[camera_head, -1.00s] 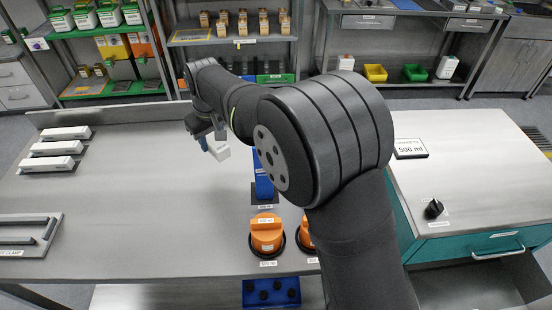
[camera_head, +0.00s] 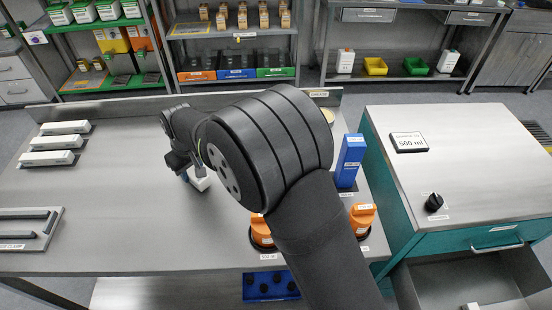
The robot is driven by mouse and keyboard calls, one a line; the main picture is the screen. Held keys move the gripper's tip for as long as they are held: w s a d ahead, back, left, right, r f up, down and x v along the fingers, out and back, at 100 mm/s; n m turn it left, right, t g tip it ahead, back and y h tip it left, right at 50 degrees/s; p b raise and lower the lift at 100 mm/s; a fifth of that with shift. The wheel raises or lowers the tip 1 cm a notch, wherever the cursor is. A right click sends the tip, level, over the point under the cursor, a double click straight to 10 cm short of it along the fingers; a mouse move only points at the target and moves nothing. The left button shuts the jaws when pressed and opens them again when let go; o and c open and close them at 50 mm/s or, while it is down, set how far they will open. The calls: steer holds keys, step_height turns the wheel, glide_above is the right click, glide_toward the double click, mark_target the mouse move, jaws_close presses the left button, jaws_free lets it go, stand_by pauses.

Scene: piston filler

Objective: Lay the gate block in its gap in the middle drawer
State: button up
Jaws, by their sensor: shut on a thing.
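My gripper (camera_head: 195,173) is over the left-middle part of the workbench, with its fingers largely hidden by its own wrist. It is shut on a small white block, the gate block (camera_head: 200,184), held at or just above the bench top; I cannot tell whether it touches. The teal cabinet (camera_head: 395,215) stands at the right. An open grey drawer (camera_head: 440,283) juts out below its top drawer, cut off by the picture's lower edge. A small pale piece shows inside it at the bottom edge. The gap for the block cannot be made out.
Several long white bars (camera_head: 52,158) lie at the bench's left. A metal frame (camera_head: 30,236) lies at the front left. A tall blue container (camera_head: 350,162) and orange-capped pieces (camera_head: 362,216) stand towards the bench's right side. A black knob (camera_head: 434,203) sits on the cabinet top.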

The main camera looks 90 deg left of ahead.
steer(key=shift+f, duration=0.5)
steer(key=shift+f, duration=0.15)
steer(key=o, duration=1)
steer(key=shift+o, duration=0.2)
steer(key=shift+o, duration=0.4)
step_height(320, 180, up, 12)
steer(key=w+d, duration=0.1)
steer(key=shift+w+d, duration=0.15)
steer(key=shift+w, duration=0.05)
